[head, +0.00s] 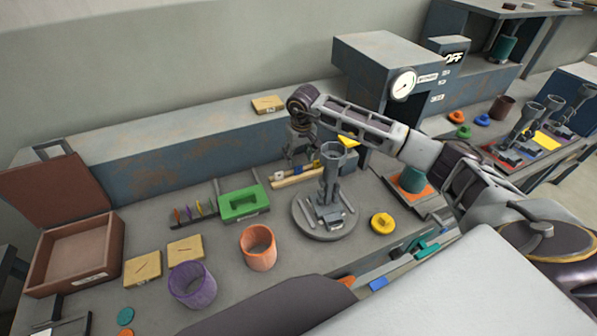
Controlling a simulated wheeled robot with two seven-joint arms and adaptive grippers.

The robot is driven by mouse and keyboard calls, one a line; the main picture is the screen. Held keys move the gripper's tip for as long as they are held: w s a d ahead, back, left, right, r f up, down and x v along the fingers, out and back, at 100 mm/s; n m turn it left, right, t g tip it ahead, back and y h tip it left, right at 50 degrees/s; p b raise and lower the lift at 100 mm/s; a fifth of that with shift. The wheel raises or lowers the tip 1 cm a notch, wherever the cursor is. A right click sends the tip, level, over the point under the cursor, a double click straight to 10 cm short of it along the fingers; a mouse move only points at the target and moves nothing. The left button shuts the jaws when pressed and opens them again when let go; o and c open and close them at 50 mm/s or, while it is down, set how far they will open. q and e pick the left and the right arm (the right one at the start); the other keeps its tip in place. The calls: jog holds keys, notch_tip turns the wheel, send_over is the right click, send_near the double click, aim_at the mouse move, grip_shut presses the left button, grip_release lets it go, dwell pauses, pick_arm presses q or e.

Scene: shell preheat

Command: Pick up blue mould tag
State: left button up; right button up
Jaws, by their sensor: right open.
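A small blue tag (297,171) sits on a light wooden strip (285,183) at the back of the bench, between a white tag (279,176) and a yellow tag (316,165). My right gripper (302,159) is open, pointing down just above and behind the strip, with its fingers close to the blue tag. I cannot tell whether they touch it. It holds nothing that I can see. Another flat blue piece (378,284) lies near the bench's front edge. My left gripper is not in view.
A grey funnel-topped stand (331,190) on a round base is right in front of the strip. A green block (240,203) is to its left. An orange cup (258,248), purple cup (191,285) and yellow ring (382,222) stand nearer. A gauge box (380,70) rises behind my right arm.

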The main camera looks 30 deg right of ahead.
aim_at(299, 166)
jog(key=shift+f, duration=0.1)
jog(key=shift+s+f+p, duration=0.15)
jog(key=shift+f+p, duration=0.2)
jog(key=shift+f, duration=0.85)
jog(key=shift+w+f, duration=0.15)
jog(key=shift+f, duration=0.55)
jog(key=shift+w+f, duration=0.1)
jog(key=shift+f, duration=0.55)
jog(key=shift+d, duration=0.1)
jog(key=c, duration=0.8)
